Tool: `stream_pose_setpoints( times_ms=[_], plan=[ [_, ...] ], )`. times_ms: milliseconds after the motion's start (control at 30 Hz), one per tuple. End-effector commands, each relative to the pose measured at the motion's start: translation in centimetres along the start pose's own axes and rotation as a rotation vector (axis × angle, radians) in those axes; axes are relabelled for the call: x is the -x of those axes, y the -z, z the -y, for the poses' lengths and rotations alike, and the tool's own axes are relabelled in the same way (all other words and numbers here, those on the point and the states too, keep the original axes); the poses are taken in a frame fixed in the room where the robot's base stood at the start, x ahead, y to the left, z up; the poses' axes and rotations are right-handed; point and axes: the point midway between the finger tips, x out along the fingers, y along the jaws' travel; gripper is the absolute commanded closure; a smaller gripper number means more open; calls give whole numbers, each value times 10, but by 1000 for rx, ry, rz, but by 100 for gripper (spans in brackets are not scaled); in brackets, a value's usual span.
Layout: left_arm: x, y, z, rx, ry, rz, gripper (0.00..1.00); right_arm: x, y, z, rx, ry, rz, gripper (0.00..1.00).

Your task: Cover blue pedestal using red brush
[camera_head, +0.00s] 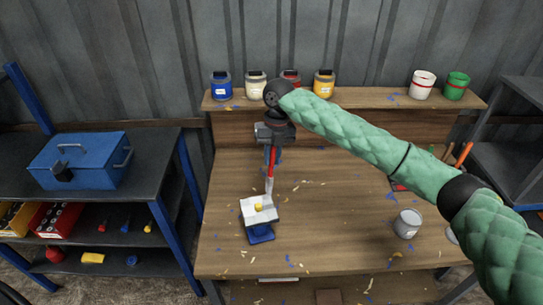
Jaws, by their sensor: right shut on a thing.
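My right gripper (272,143) comes down over the middle of the wooden workbench and is shut on the red brush. The red brush (271,160) points down, its red handle below the gripper and its pale lower end (268,186) just behind a white and grey block. This block (250,215) has a small yellow spot (259,208) on top. A blue piece (261,234), which looks like the blue pedestal, shows at the front under the block. Whether the brush tip touches the block is unclear. My left gripper is not in view.
Paint cans, among them a blue one (221,86) and a green one (457,86), line the back shelf (380,99). A grey can (407,223) stands on the bench's right. A blue toolbox (80,160) sits on the left rack. Chips litter the workbench (335,220), whose front middle is free.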

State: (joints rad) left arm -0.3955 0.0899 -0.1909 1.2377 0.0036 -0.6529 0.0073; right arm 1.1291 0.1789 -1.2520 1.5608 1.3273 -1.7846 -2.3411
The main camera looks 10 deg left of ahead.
Motion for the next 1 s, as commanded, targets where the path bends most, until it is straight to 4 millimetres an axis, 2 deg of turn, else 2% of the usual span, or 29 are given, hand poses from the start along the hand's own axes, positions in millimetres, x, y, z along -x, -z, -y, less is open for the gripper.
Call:
stream_pose_setpoints(
  times_ms=[167, 500, 1000],
  plan=[
    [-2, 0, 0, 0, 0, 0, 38, -4, -1, 0, 0, 0, 0, 100],
    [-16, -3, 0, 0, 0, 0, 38, -33, -5, 4, -1, 0, -1, 100],
    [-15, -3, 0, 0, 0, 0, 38, -34, -5, 4, 0, 0, 0, 100]
  ],
)
